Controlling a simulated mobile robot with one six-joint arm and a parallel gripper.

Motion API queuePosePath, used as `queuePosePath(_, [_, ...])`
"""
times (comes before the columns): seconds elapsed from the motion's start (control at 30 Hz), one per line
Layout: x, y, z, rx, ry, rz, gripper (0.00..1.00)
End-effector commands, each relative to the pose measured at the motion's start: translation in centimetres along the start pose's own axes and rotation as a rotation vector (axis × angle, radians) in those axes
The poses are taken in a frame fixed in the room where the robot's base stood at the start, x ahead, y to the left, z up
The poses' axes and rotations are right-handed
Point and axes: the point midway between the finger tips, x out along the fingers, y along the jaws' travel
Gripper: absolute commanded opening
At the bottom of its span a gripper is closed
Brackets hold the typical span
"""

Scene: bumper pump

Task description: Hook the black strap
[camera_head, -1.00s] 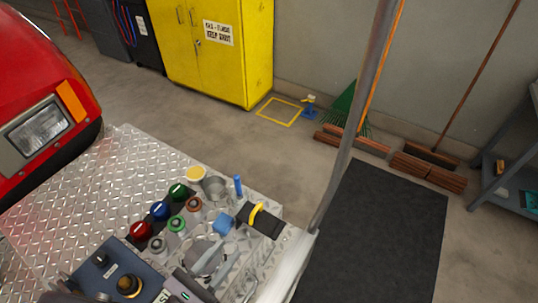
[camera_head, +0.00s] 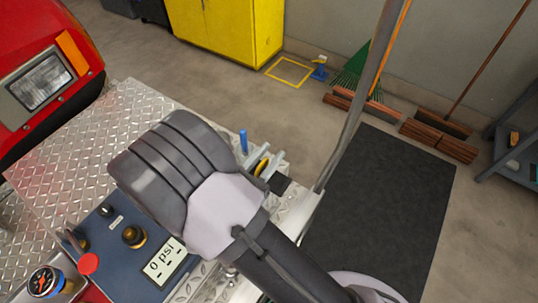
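The black strap (camera_head: 281,184) is at the right end of the bumper's metal deck, with a yellow piece (camera_head: 262,166) at its left. My arm covers much of the deck between the strap and the control panel. My gripper (camera_head: 265,161) shows only as two pale fingers reaching out from behind my arm. They lie close to the yellow piece, one on each side of it in the picture. I cannot tell whether they touch it or grip it.
A blue peg (camera_head: 244,142) stands left of the fingers. The control panel (camera_head: 128,262) has a display (camera_head: 164,262) reading 0 psi. A red truck front (camera_head: 45,70) is at left. A grey pole (camera_head: 352,125) rises at right, beside a dark mat (camera_head: 385,215).

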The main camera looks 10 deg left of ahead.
Motion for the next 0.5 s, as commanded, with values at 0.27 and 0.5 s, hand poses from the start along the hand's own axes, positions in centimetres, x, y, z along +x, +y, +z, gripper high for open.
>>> queuePosePath(0.27, [-0.01,0.0,0.02,0.0,0.0,0.0,0.16])
queuePosePath(0.5, [-0.03,-0.01,0.01,0.0,0.0,-0.001,0.0])
